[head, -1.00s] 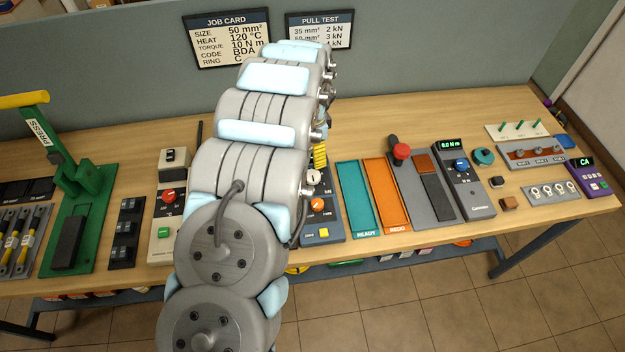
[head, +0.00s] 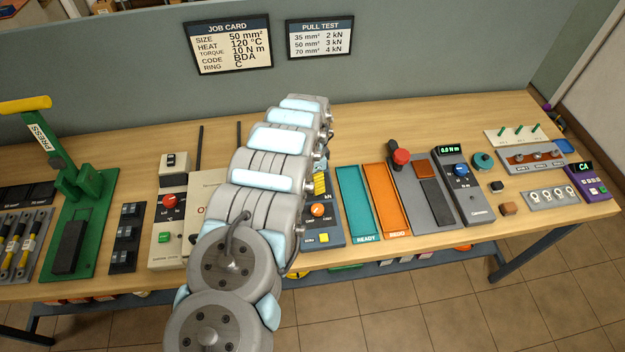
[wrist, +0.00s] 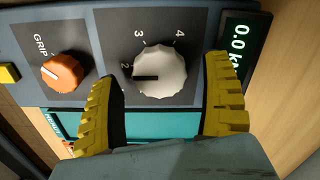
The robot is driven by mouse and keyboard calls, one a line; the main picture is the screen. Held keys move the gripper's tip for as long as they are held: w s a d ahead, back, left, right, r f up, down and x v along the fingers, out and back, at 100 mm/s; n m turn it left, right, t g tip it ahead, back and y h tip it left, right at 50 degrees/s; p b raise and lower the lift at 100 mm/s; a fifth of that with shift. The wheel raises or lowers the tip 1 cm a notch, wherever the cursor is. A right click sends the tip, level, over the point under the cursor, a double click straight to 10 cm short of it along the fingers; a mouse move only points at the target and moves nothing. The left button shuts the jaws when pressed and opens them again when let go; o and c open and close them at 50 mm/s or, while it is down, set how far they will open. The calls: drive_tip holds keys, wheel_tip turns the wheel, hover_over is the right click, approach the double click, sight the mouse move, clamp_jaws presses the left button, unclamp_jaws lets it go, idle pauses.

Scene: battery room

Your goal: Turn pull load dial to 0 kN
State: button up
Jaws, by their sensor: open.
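The pull load dial (wrist: 160,72) is a round white knob on a dark panel in the wrist view. Its black mark points left, close to the 2; a 3 and a 4 show above it. The display (wrist: 237,45) beside it reads 0.0. My gripper (wrist: 162,70) is open, with one yellow ribbed finger on each side of the knob; I cannot tell whether they touch it. In the head view a yellow finger (head: 320,184) shows above the pull tester (head: 325,237), and my arm hides the white dial.
An orange grip dial (wrist: 64,72) and a yellow button (wrist: 9,73) sit left of the white knob. A teal tray (head: 355,202) and an orange tray (head: 386,198) lie right of the tester. The pull test card (head: 319,38) lists 2, 3 and 4 kN.

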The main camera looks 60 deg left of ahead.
drive_tip(key=shift+f, duration=0.45)
drive_tip(key=c, duration=1.2)
